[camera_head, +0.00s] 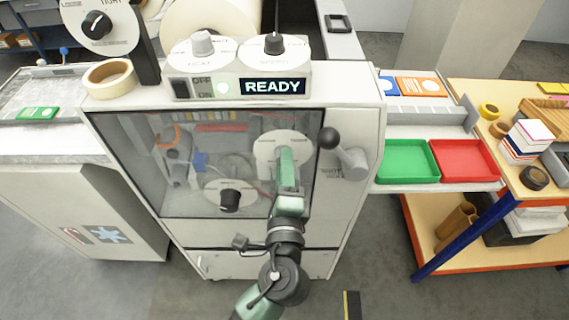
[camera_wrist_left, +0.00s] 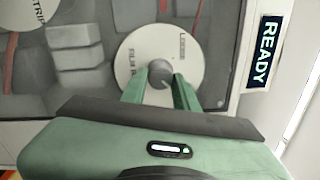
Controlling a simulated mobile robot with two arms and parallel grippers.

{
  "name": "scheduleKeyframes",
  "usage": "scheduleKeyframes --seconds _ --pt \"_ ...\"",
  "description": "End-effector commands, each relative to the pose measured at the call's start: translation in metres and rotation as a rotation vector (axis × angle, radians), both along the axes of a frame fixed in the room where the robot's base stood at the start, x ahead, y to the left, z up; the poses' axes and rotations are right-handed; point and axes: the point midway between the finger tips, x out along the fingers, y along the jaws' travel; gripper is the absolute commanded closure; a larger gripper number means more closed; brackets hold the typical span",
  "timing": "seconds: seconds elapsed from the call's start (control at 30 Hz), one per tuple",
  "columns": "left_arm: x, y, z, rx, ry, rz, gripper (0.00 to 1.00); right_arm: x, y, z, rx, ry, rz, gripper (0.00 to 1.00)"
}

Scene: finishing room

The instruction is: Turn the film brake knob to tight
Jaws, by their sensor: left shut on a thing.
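The grey film brake knob (camera_wrist_left: 160,72) sits on a white round dial (camera_wrist_left: 140,50) in the wrist view, whose partly hidden lettering seems to read "FILM" and "LOOSE". A small light mark shows at the knob's lower side. My left gripper (camera_wrist_left: 162,86) has its two green fingers on either side of the knob, shut on it. In the head view the dial (camera_head: 270,146) is on the right of the machine's front, and my left gripper (camera_head: 286,165) covers its middle and the knob. My right gripper is out of view.
Another dial with a black knob (camera_head: 230,200) is lower left of my gripper. A black ball-ended lever (camera_head: 329,138) stands close on the right. The lit READY display (camera_head: 273,87) is above. Green (camera_head: 407,160) and red (camera_head: 464,160) trays lie right of the machine.

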Motion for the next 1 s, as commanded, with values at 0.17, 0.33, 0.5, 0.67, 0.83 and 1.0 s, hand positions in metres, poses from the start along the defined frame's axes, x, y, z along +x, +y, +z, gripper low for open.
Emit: scheduleKeyframes --seconds 0.17,0.33,0.5,0.67,0.83,1.0 --pt "0.002 0.001 0.004 0.005 -0.010 0.003 1.00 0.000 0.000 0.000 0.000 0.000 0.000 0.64" --pt "0.002 0.001 0.004 0.005 -0.010 0.003 1.00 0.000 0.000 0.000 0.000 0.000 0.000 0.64" --pt "0.001 0.001 0.003 0.004 -0.008 0.003 0.49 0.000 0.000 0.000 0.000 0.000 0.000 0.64" --pt "0.001 0.001 0.002 0.003 -0.004 0.001 0.49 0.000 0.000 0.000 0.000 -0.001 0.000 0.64" --pt "-0.007 0.000 -0.001 0.002 -0.002 0.001 0.49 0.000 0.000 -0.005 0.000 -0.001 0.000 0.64" --pt "-0.034 0.000 -0.005 0.001 -0.002 0.000 0.49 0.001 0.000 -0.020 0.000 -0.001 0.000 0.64"
